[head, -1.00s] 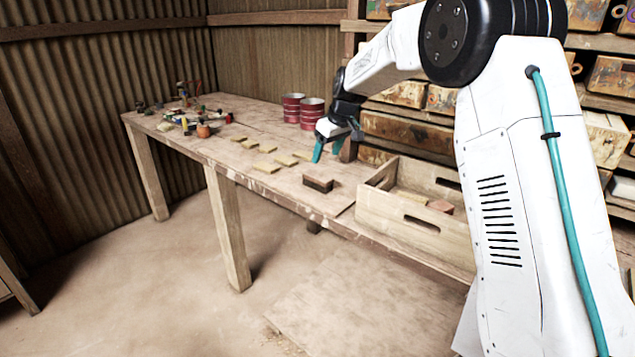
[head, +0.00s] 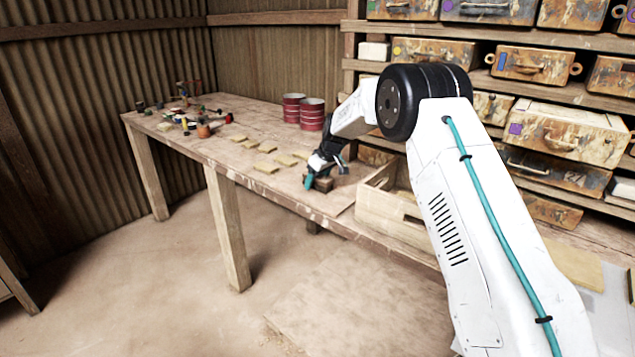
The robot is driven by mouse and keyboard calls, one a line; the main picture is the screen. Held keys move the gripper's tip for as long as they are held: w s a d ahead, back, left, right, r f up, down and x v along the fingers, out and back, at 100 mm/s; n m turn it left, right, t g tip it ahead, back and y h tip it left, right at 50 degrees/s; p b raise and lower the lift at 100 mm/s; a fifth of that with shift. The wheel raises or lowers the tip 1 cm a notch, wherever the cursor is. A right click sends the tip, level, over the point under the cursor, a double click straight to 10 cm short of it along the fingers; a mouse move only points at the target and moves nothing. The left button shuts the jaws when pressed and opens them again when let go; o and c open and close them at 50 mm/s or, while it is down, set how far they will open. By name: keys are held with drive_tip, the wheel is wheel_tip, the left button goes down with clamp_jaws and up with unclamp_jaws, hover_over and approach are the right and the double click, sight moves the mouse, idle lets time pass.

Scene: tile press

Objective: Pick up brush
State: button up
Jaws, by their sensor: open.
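The brush (head: 323,185), a small block with a brown top and a dark lower part, lies on the wooden table (head: 232,172) near its front edge. My gripper (head: 317,179) is down at the brush, its teal fingers open. One finger is at the brush's left side. The gripper hides much of the brush, and I cannot tell whether the fingers touch it.
A wooden crate (head: 376,206) stands right of the brush, partly hidden by my arm. Several tan tiles (head: 267,167) lie left of the gripper. Two red tins (head: 312,113) stand behind. Small tools and pots clutter the table's far left end.

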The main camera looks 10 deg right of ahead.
drive_tip(key=shift+f, duration=0.15)
drive_tip(key=shift+c, duration=0.4)
drive_tip(key=c, duration=1)
wheel_tip(320, 180, up, 10)
drive_tip(key=shift+r, duration=0.15)
drive_tip(key=shift+o, duration=0.5)
